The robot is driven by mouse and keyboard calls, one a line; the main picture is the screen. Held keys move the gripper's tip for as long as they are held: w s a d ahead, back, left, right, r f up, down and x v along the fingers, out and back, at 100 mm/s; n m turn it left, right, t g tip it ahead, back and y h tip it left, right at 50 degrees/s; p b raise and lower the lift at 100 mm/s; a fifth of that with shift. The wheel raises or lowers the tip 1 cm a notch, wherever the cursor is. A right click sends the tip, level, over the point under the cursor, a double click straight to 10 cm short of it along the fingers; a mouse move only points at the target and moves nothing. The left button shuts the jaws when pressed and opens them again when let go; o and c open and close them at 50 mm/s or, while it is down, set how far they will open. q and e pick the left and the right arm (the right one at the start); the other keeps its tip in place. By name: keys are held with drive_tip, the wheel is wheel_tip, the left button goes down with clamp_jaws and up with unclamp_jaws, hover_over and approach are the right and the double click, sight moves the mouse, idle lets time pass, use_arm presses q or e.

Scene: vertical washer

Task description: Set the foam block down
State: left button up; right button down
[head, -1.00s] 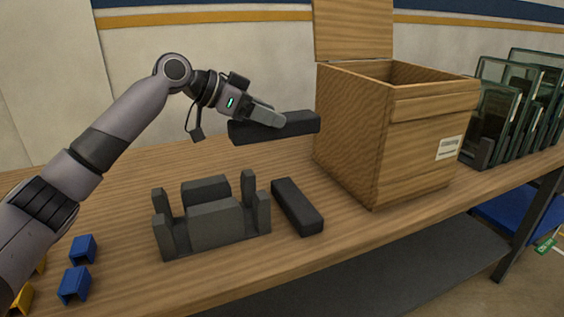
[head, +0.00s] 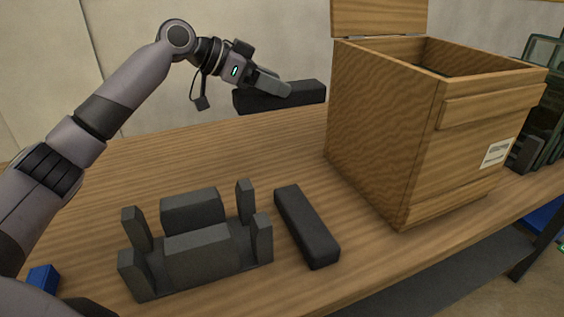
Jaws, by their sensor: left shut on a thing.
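My left gripper (head: 275,86) is shut on a long dark foam block (head: 308,93). It holds the block roughly level, left of the wooden box; in the picture the block appears near the table's back edge, apparently above the top. A second dark foam block (head: 307,226) lies on the table in front, right of a dark foam cradle (head: 196,240) with upright posts. My right gripper is not in view.
An open wooden box (head: 385,130) with its lid raised stands on the table at right. Glass panes (head: 545,95) in a rack stand beyond it. A blue piece (head: 42,278) lies at lower left. The wooden table (head: 240,145) is bare between cradle and held block.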

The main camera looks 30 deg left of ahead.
use_arm(q)
wheel_tip(320, 180, down, 19)
drive_tip(key=shift+r+b, duration=0.1)
drive_tip(key=shift+b, duration=1)
drive_tip(key=o, duration=1.1)
drive_tip(key=shift+v, duration=6.05)
